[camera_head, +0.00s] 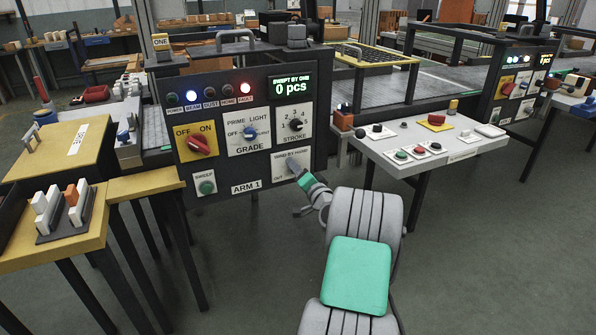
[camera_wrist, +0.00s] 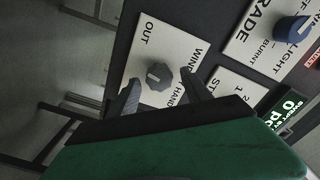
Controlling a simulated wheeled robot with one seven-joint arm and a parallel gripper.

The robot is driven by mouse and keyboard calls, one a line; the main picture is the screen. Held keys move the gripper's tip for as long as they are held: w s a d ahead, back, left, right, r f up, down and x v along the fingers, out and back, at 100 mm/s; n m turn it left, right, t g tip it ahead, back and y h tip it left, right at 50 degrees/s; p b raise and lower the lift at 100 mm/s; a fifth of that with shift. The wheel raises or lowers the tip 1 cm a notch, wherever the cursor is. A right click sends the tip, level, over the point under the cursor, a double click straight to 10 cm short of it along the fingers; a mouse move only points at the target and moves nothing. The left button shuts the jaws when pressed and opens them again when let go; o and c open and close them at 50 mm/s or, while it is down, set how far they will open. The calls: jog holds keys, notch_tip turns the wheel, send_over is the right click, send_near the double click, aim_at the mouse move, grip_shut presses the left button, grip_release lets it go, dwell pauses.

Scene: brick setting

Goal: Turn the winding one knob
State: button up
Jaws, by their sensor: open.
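The winding knob (camera_wrist: 158,76) is a dark grey knob on a white plate (camera_wrist: 145,45) that reads OUT and WIND BY HAND. In the wrist view, my gripper (camera_wrist: 162,84) has its two dark fingers apart, one on each side of the knob. I cannot tell whether either finger touches it. In the head view, my gripper (camera_head: 297,170) reaches the lower right plate of the ARM 1 panel (camera_head: 246,187) and covers most of the knob there.
Near it on the panel are the blue GRADE knob (camera_head: 250,133), the black STROKE knob (camera_head: 296,124), the red OFF/ON switch (camera_head: 199,145) and a green button (camera_head: 207,187). A white control table (camera_head: 460,150) stands to the right. A yellow table (camera_head: 140,187) stands to the left.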

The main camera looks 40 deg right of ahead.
jog(key=v, duration=0.7)
jog(key=shift+s, duration=0.35)
jog(key=shift+a, duration=0.1)
jog(key=w+a+r+n+g+y+p, duration=0.15)
jog(key=a+r+n+p, duration=0.3)
jog(key=a, duration=0.55)
jog(key=a+r+n+g+y+p, duration=0.3)
jog(key=a+p, duration=0.2)
jog(key=a, duration=0.5)
jog(key=w+a+r+n+g+y+p, duration=0.1)
jog(key=a+r+n+g+y+p, duration=0.25)
jog(key=a, duration=0.55)
jog(key=s+a+r+n+g+h+p, duration=0.1)
jog(key=s+a+r+g+p, duration=0.2)
jog(key=s, duration=0.7)
jog(key=s+a+r+n+g+h+p, duration=0.2)
jog(key=s+a+r+p, duration=0.3)
jog(key=s, duration=0.6)
jog(key=a+g+p, duration=0.1)
jog(key=a+p, duration=0.1)
jog(key=a, duration=0.1)
